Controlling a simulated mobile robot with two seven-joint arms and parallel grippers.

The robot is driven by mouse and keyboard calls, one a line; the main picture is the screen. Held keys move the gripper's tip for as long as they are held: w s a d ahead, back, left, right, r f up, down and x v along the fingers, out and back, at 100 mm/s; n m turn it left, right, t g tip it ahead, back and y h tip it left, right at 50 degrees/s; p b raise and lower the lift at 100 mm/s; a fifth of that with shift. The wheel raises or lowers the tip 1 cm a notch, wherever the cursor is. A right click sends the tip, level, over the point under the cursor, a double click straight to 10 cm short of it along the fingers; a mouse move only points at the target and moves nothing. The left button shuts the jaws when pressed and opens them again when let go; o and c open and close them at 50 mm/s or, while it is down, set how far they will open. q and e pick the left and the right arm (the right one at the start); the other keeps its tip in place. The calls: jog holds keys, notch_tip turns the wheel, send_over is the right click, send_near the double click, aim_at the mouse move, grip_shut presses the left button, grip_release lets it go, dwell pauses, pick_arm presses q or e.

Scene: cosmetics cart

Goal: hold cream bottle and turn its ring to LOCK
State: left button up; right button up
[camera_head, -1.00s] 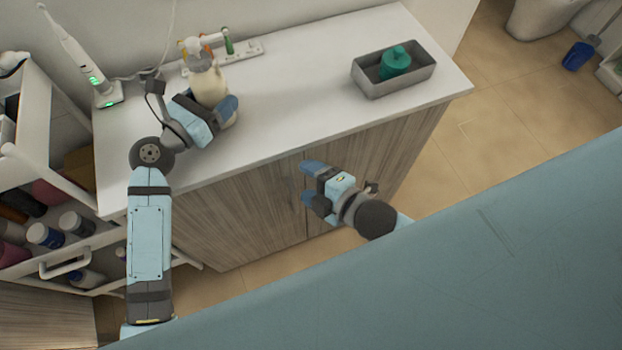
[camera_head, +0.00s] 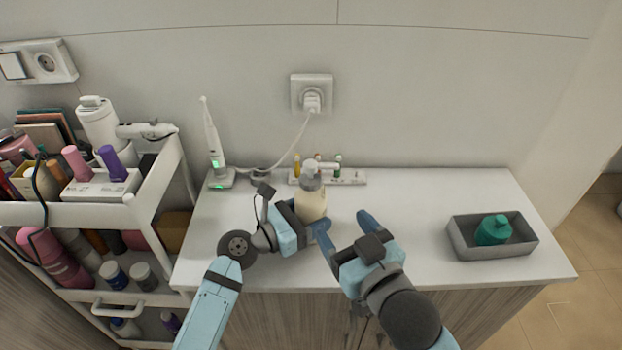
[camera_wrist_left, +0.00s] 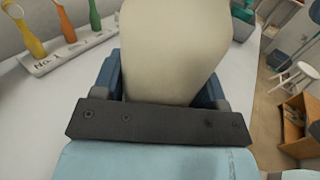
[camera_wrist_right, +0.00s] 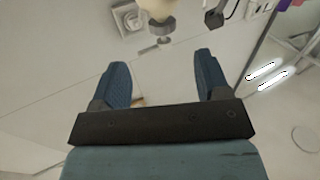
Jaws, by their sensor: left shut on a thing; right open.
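The cream bottle (camera_head: 311,200) is a cream-coloured bottle with a grey ring and pump head (camera_head: 312,178); it stands upright on the white counter. My left gripper (camera_head: 312,226) is shut on its body, and the bottle fills the space between the blue fingers in the left wrist view (camera_wrist_left: 172,50). My right gripper (camera_head: 346,232) is open and empty, just right of the bottle and in front of it. In the right wrist view the bottle's grey neck and nozzle (camera_wrist_right: 158,28) lie beyond the open fingers (camera_wrist_right: 166,82). I cannot read any marking on the ring.
A toothbrush stand (camera_head: 328,178) with several coloured brushes sits behind the bottle. An electric toothbrush (camera_head: 213,140) stands on its charger at the left. A grey tray (camera_head: 462,240) holds a teal bottle (camera_head: 493,230) at the right. A loaded white cart (camera_head: 150,205) adjoins the counter's left side.

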aim_at(316, 187)
jog(key=shift+m, duration=0.4)
jog(key=x, duration=0.4)
jog(key=r+x, duration=0.1)
jog(key=x, duration=0.7)
jog(key=shift+w+a+r, duration=0.15)
jog(key=shift+r, duration=0.05)
jog(key=c, duration=0.9)
jog(key=shift+c, duration=0.2)
